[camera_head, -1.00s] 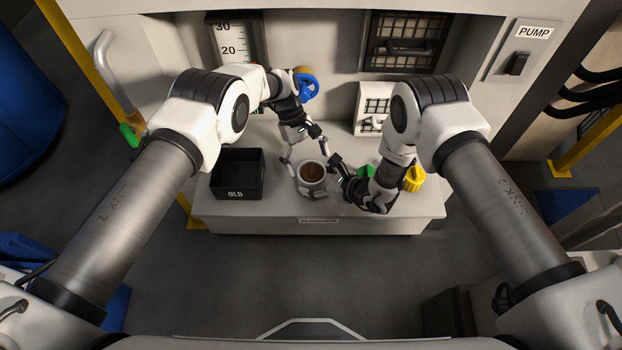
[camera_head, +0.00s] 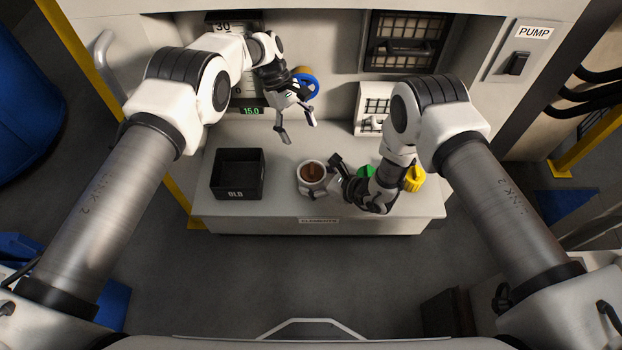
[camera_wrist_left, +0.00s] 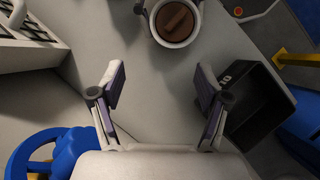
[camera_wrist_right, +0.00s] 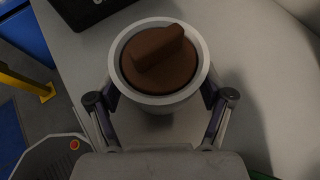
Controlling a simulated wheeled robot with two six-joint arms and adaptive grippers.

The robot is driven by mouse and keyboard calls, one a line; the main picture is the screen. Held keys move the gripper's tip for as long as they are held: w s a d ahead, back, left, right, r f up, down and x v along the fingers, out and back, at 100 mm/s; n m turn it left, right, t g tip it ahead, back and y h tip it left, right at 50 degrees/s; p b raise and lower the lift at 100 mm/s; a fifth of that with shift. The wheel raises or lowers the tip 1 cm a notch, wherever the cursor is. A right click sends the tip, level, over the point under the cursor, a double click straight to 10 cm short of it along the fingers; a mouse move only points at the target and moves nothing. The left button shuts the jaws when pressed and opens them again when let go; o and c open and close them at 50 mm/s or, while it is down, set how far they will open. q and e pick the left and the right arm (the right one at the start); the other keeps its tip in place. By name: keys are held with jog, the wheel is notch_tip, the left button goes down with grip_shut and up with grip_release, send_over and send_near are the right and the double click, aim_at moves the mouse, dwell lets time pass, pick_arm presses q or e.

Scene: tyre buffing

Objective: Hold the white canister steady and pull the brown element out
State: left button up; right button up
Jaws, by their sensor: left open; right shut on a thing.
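The white canister (camera_head: 301,186) stands on the bench, with the brown element (camera_head: 312,170) seated inside it. In the right wrist view the canister rim (camera_wrist_right: 205,75) surrounds the element (camera_wrist_right: 160,62), which has a raised bar across its top. My right gripper (camera_head: 322,187) is shut on the canister from its right side; its fingers (camera_wrist_right: 160,105) flank the canister wall. My left gripper (camera_head: 298,131) is open and empty, above the bench and behind the canister. The left wrist view shows its spread fingers (camera_wrist_left: 158,90) apart from the canister (camera_wrist_left: 192,40) and element (camera_wrist_left: 174,20).
A black bin marked OLD (camera_head: 237,195) stands left of the canister. A green item (camera_head: 366,172) and a yellow item (camera_head: 414,179) stand to the right, partly behind my right arm. A blue handwheel (camera_head: 309,86) is at the back. Bench between bin and canister is clear.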

aim_at(310, 168)
pick_arm(q)
jog(key=s+n, duration=0.1)
jog(key=s+n+t, duration=0.1)
jog(key=s, duration=0.3)
jog(key=shift+s+d+f+n+t+y, duration=0.1)
jog(key=shift+d+f+n+t+y, duration=0.05)
jog(key=shift+d+n+t+y, duration=0.2)
jog(key=x, duration=0.8)
jog(key=shift+f, duration=0.3)
